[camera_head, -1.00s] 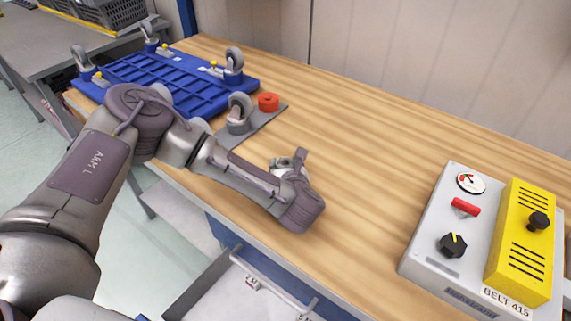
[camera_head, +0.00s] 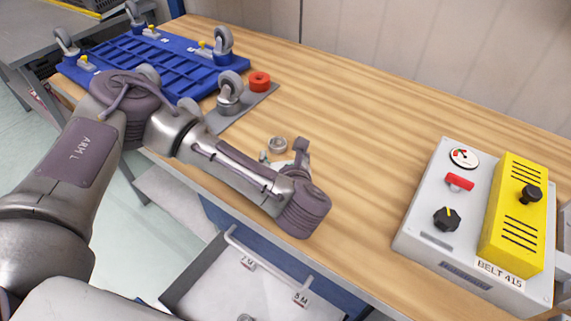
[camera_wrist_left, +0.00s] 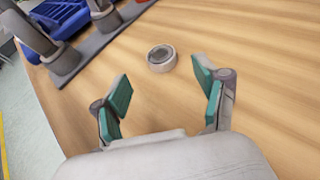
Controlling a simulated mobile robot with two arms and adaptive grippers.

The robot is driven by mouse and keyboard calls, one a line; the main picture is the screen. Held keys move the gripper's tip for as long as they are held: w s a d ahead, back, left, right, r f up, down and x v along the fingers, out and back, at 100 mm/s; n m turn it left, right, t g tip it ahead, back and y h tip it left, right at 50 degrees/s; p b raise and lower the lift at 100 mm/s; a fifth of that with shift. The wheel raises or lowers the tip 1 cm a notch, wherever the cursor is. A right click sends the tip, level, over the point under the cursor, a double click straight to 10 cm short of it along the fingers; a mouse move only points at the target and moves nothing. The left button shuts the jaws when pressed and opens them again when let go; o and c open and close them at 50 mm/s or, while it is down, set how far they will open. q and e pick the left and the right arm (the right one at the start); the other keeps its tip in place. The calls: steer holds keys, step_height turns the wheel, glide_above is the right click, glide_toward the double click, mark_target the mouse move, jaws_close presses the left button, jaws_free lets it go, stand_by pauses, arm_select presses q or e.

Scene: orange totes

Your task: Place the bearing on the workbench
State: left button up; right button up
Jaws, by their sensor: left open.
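The bearing (camera_head: 278,145) is a small grey metal ring with a dark centre. It lies flat on the wooden workbench (camera_head: 390,130), and also shows in the left wrist view (camera_wrist_left: 161,60). My left gripper (camera_head: 281,157) is low over the bench, just on the near side of the bearing. In the left wrist view its teal-padded fingers (camera_wrist_left: 160,74) are spread, with nothing between them. The bearing sits just beyond the fingertips, apart from both. My right gripper is not in view.
A blue wheeled dolly (camera_head: 150,68) lies upturned at the back left. A grey plate (camera_head: 243,108) with a caster (camera_head: 230,95) and a red ring (camera_head: 259,81) is beside it. A control box (camera_head: 425,225) stands right. An open drawer (camera_head: 215,280) is below the front edge.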

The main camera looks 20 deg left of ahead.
arm_select(q)
steer(key=v, duration=0.4)
steer(key=shift+s+d, duration=0.15)
steer(key=shift+s, duration=0.1)
